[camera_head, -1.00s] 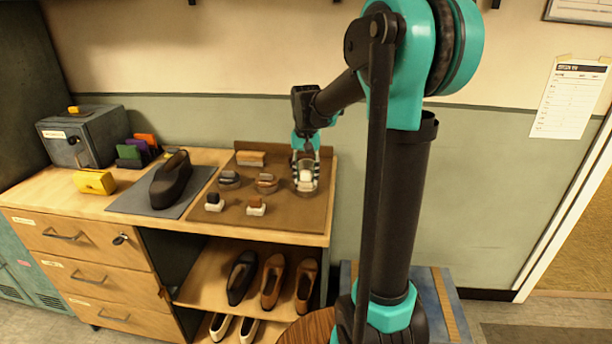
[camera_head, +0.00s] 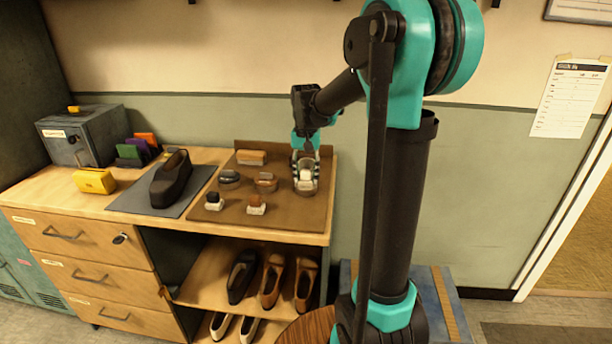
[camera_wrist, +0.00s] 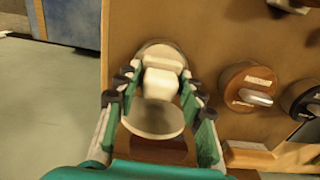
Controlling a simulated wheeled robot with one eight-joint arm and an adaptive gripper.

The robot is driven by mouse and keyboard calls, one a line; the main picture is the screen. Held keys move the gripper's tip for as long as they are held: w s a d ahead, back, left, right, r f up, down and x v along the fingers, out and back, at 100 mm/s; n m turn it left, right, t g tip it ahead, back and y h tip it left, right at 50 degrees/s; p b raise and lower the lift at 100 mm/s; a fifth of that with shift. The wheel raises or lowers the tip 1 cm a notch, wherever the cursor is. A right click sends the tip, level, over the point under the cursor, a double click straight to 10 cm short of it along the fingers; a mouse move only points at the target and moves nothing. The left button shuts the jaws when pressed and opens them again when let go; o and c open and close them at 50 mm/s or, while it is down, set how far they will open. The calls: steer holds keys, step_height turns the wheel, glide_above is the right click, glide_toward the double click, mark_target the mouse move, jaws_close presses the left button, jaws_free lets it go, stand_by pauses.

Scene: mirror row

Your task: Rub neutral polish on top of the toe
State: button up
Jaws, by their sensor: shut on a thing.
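A dark shoe (camera_head: 171,182) sits on a grey mat (camera_head: 205,176) on the bench, left of the brown board. My gripper (camera_head: 306,168) is over the board's right side. It is shut on a pale applicator (camera_head: 305,175), just at a round tin (camera_head: 304,190). In the wrist view my gripper (camera_wrist: 160,98) has its fingers on both sides of the applicator (camera_wrist: 162,83), which shows as a white block and a pale round disc. The tin (camera_wrist: 160,50) shows behind it. Whether the applicator touches the polish is not clear.
Two other tins, dark (camera_head: 229,180) and brown (camera_head: 265,182), stand left of the gripper. Two small daubers (camera_head: 214,201) (camera_head: 256,205) are in front and a brush (camera_head: 251,157) behind. Shoes fill the shelf below.

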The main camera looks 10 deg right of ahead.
mark_target(306, 171)
steer(key=shift+r, duration=3.45)
